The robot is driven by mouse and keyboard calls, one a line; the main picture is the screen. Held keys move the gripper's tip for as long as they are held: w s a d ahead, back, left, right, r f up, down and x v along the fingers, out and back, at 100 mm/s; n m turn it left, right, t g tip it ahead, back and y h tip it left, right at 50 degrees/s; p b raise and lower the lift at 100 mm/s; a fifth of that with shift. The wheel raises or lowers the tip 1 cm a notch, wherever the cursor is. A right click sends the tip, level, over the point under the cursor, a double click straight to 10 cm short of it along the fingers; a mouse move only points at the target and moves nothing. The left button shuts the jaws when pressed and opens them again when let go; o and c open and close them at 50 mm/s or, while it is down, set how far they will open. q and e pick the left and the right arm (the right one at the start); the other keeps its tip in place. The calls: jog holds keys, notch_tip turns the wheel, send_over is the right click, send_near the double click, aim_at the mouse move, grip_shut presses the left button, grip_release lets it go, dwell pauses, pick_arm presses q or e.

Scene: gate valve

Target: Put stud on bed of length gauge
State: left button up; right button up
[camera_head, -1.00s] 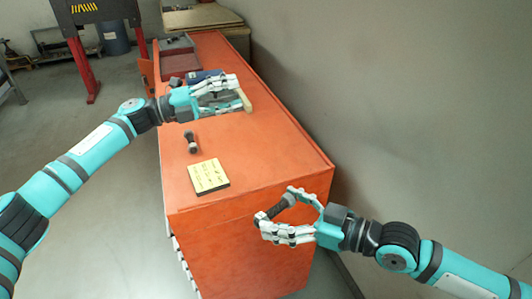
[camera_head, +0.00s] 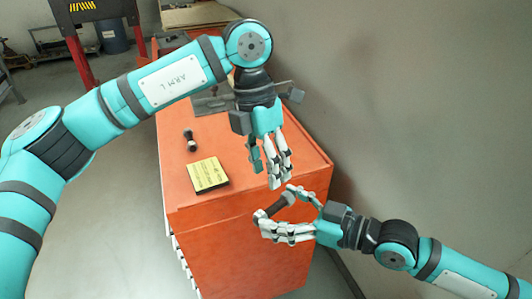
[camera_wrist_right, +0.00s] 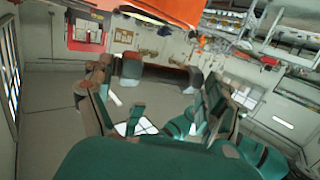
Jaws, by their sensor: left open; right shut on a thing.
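My right gripper (camera_head: 277,209) is shut on a dark stud (camera_head: 270,210), held tilted in front of the orange cabinet's near end. The stud also shows between the fingers in the right wrist view (camera_wrist_right: 160,76). My left gripper (camera_head: 266,178) is open and empty, fingers pointing down over the cabinet's right side, just above the right gripper in the picture. A grey metal device (camera_head: 210,104), possibly the length gauge, lies further back on the cabinet top, partly hidden behind my left arm. Its bed cannot be made out.
The orange cabinet top (camera_head: 225,150) bears a short dark stud-like part (camera_head: 191,141) and a yellow plate with black marks (camera_head: 207,174). A grey wall (camera_head: 400,120) stands close on the right. The cabinet's front middle is clear.

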aim_at(275, 205)
pick_arm(q)
jog(key=x, duration=0.9)
jog(key=shift+f, duration=0.1)
pick_arm(e)
jog(key=shift+r, duration=0.1)
pick_arm(q)
jog(key=shift+d, duration=0.1)
grip_shut()
pick_arm(e)
jog(key=o, duration=1.2)
jog(key=shift+d, duration=0.1)
